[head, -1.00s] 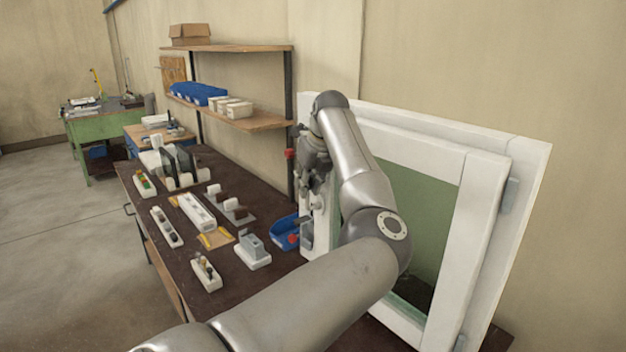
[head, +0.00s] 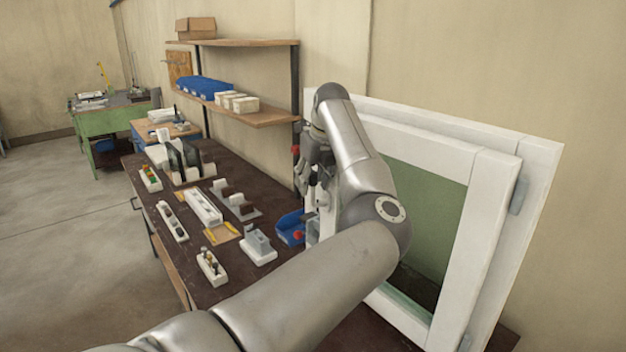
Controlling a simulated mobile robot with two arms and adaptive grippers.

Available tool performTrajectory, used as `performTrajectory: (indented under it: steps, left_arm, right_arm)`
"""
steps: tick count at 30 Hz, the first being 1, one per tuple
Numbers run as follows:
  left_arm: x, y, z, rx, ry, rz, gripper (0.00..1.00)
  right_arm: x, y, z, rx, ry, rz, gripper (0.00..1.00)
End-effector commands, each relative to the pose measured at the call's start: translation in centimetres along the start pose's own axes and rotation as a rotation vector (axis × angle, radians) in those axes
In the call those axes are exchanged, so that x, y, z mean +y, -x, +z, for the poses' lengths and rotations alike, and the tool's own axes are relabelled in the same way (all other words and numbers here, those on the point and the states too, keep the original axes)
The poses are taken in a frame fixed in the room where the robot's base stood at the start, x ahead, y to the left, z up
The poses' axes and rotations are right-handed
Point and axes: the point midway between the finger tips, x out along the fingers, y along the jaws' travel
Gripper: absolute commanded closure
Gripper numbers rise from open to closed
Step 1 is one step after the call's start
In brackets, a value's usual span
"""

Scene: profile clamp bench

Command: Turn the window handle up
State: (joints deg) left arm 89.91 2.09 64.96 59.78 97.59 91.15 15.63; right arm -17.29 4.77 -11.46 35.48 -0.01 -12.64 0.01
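The white window (head: 480,205) stands at the right of the bench, with a green pane (head: 432,215). My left arm reaches across it from below, and my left gripper (head: 311,188) is at the window's left frame member. The gripper and arm cover that part of the frame. I cannot make out the window handle; it is probably hidden behind the gripper. The fingers are small and overlapped, so I cannot tell whether they are open or shut, or touching anything. My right gripper is not in view.
The dark workbench (head: 205,290) holds several white fixtures, a yellow-marked board (head: 222,234) and a blue bin (head: 290,229) close to the gripper. Shelves (head: 250,115) with blue bins hang behind. The floor (head: 60,240) at left is clear.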

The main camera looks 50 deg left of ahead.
Motion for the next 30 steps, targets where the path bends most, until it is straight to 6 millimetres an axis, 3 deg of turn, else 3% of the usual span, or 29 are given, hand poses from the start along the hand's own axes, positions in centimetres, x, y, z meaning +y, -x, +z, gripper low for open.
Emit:
performTrajectory:
  steps: [6, 10, 21, 30]
  left_arm:
    - [0.0, 0.1, 0.0, 0.000, 0.000, 0.001, 0.57]
    - [-0.1, 1.2, 0.0, -0.001, 0.000, -0.002, 0.57]
    - [-0.1, 8.7, 0.1, -0.002, 0.000, -0.002, 0.57]
    - [-0.1, 11.8, 0.0, 0.001, 0.000, 0.000, 0.57]
  right_arm:
    - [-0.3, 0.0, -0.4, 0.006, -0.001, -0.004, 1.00]
    - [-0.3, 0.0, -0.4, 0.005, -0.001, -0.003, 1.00]
    - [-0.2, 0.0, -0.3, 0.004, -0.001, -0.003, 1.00]
    - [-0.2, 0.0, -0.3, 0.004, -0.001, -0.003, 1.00]
